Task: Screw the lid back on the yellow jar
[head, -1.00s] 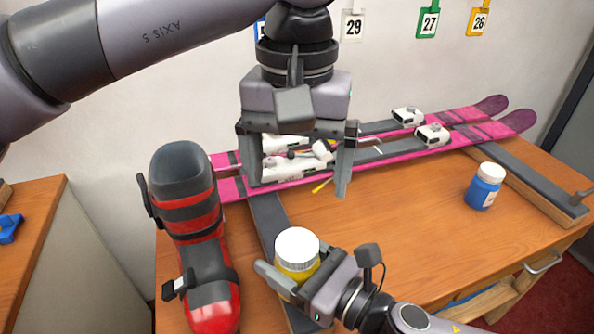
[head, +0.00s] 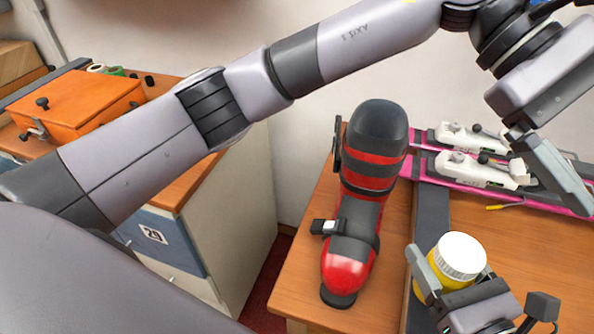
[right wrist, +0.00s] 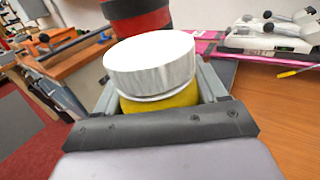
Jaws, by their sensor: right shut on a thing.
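The yellow jar (head: 437,291) stands upright in my right gripper (head: 435,285), whose fingers are shut around its sides near the table's front. A white ribbed lid (head: 462,256) sits on top of the jar. The right wrist view shows the lid (right wrist: 150,65) close up over the yellow body (right wrist: 160,102); I cannot tell how tightly it is screwed. My left gripper (head: 560,175) is up at the right edge of the head view, above and apart from the jar. Its visible finger is spread out to the side, nothing shows in it, and its other side is cut off.
A red and black ski boot (head: 362,205) stands left of the jar. Pink skis (head: 425,166) with white bindings (head: 478,170) lie behind. A dark bar (head: 430,215) crosses the wooden table. A cabinet with an orange box (head: 85,105) stands at the left.

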